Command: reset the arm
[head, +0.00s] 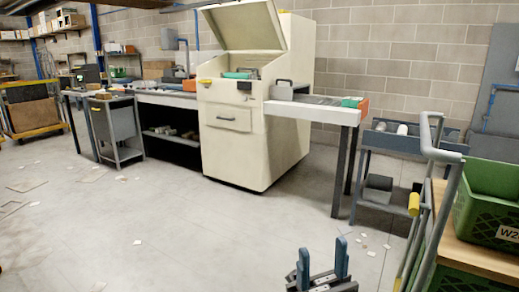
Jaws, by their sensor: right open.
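My right gripper (322,250) shows at the bottom of the head view, right of centre. Its two blue fingers point up and stand apart, with only floor visible between them. It is open and empty, and I see nothing touching it. Most of the right arm is outside the picture. My left gripper and left arm are not in view.
A cream machine (250,130) with a raised lid stands ahead, with a white side table (315,112) to its right. A grey cart (390,185) and a handled trolley with green crates (490,195) stand at right. The floor (180,235) is mostly clear, with scattered scraps.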

